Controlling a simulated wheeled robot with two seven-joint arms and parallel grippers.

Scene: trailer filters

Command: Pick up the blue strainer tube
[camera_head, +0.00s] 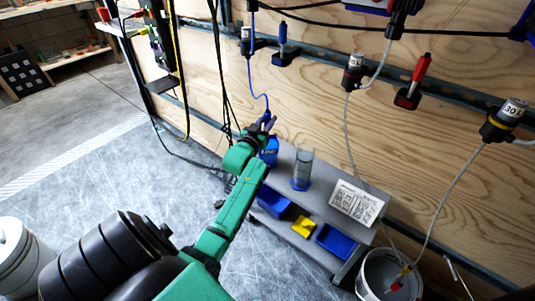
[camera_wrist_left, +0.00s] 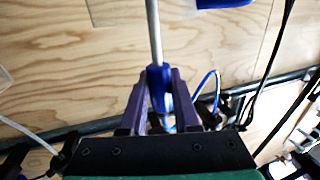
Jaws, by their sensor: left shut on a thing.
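My left gripper (camera_head: 266,122) reaches in from the left and is above the back left end of the grey cart. In the left wrist view its two purple fingers (camera_wrist_left: 158,88) are closed around the blue fitting of the blue strainer tube (camera_wrist_left: 159,78). A thin grey rod (camera_wrist_left: 153,28) runs from the fitting to the top of that view. The gripper hides much of the fitting in the head view. My right gripper is not in view.
The grey cart (camera_head: 325,190) holds a blue container (camera_head: 268,152), a clear cylinder with a blue base (camera_head: 302,168) and a printed card (camera_head: 356,203). Blue bins (camera_head: 335,241) are on its lower shelf. A white bucket (camera_head: 372,284) stands at right. Black cables (camera_head: 222,85) hang left of the gripper.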

